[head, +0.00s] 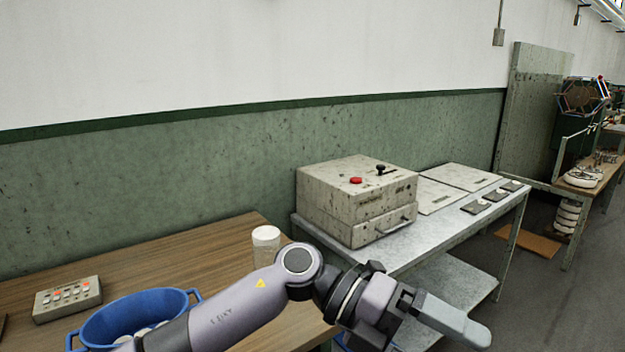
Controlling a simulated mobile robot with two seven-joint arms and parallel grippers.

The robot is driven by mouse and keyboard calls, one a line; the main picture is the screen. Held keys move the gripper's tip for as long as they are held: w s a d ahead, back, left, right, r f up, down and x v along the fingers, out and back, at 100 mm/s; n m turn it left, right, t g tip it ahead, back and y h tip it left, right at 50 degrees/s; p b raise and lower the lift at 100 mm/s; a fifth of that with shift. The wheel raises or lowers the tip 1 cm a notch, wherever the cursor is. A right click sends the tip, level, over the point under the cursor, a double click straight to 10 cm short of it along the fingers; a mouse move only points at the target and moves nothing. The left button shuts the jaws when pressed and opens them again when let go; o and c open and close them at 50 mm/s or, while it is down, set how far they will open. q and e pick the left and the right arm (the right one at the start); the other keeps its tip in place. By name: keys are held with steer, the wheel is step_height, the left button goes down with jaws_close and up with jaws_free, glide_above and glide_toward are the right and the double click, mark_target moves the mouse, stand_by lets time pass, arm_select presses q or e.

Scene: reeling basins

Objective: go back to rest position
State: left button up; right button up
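My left arm comes in from the lower left and reaches across the bottom of the head view. Its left gripper (465,328) points to the lower right, in front of the metal table (440,230). I see it from the side, with one grey finger showing, so I cannot tell whether it is open or shut. No object shows at its fingertip. My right gripper is not in view.
A wooden table (190,245) holds a blue basin (130,315), a button panel (68,298) and a white cylindrical container (265,240) close behind my arm. A metal box (355,200) with a red button stands on the metal table. Floor (540,300) shows at right.

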arm_select(q)
steer(key=w+a+f+n+t+h, duration=0.1)
steer(key=w+a+n+t+h, duration=0.2)
steer(key=n+t+h, duration=0.35)
steer(key=w+a+n+t+h, duration=0.35)
steer(key=n+t, duration=0.45)
steer(key=n, duration=0.3)
steer(key=w+a+f+n+t+y, duration=0.2)
steer(key=a+f+n+t+y, duration=0.9)
steer(key=f+n, duration=0.3)
steer(key=s+a+f+n+g+y, duration=0.7)
steer(key=s+a+f+n+y, duration=0.2)
steer(key=s+a+f, duration=0.8)
step_height(320, 180, down, 3)
steer(key=shift+y, duration=0.5)
